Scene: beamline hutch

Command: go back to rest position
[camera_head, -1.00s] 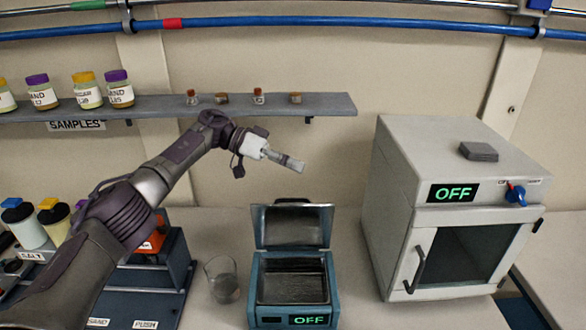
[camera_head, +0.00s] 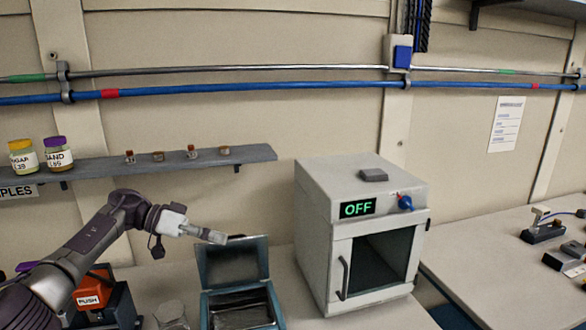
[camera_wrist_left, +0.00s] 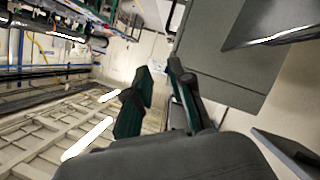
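My left arm comes in from the left in the head view, and its gripper (camera_head: 212,236) hangs in the air just above and in front of the raised lid of the teal box (camera_head: 277,303). The gripper is empty. In the left wrist view its two dark fingers (camera_wrist_left: 160,85) show with a narrow gap and nothing between them. My right gripper is in neither view.
A grey oven (camera_head: 342,245) marked OFF stands right of the teal box. A wall shelf (camera_head: 240,154) holds jars and small vials. A glass beaker (camera_head: 171,315) and a red PUSH device (camera_head: 92,288) are near my left arm. Another bench (camera_head: 480,285) is at right.

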